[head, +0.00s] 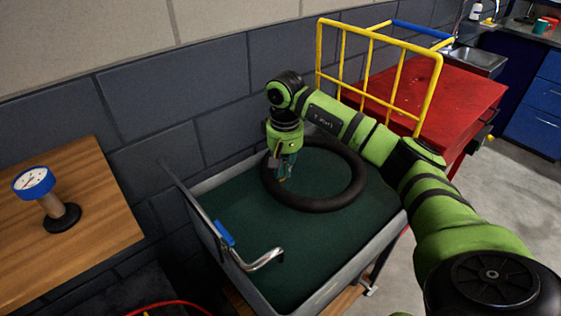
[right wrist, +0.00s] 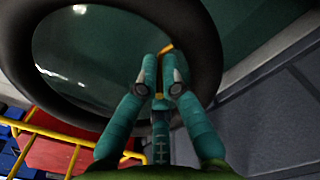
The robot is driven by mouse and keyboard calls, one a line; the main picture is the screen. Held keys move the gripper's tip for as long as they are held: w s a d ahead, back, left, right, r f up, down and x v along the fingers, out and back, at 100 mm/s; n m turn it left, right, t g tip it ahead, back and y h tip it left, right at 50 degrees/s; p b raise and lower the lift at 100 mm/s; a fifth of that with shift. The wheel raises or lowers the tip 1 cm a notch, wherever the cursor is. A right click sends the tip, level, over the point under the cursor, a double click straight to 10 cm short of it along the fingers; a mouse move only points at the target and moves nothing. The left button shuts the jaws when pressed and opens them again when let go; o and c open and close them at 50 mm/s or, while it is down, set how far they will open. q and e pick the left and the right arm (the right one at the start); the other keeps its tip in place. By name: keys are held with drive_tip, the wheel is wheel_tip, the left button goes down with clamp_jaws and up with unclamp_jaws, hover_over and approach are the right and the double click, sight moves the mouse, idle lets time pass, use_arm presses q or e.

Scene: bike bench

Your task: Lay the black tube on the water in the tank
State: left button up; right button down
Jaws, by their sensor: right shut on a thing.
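The black tube (head: 350,192) is a ring over the dark green water (head: 245,215) in the grey tank (head: 340,283). It lies roughly flat over the tank's far right part. I cannot tell whether it touches the water. My right gripper (head: 281,175) points down at the ring's left side and is shut on the tube. In the right wrist view the gripper (right wrist: 164,78) shows its fingers close together across the tube (right wrist: 208,52), with water (right wrist: 110,50) seen through the ring. My left gripper is not in view.
A bent metal pipe (head: 262,261) with a blue handle (head: 224,233) stands at the tank's near left. A wooden bench (head: 85,215) with a gauge (head: 35,184) is left. A red cart (head: 455,92) with a yellow rail (head: 433,85) stands right. A dark block wall runs behind.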

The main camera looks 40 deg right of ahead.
wheel_tip(320, 180, down, 12)
drive_tip(key=b, duration=0.7)
drive_tip(key=c, duration=1.3)
unclamp_jaws()
drive_tip(key=shift+c, duration=0.2)
wheel_tip(320, 180, up, 12)
drive_tip(key=shift+s+a, duration=0.1)
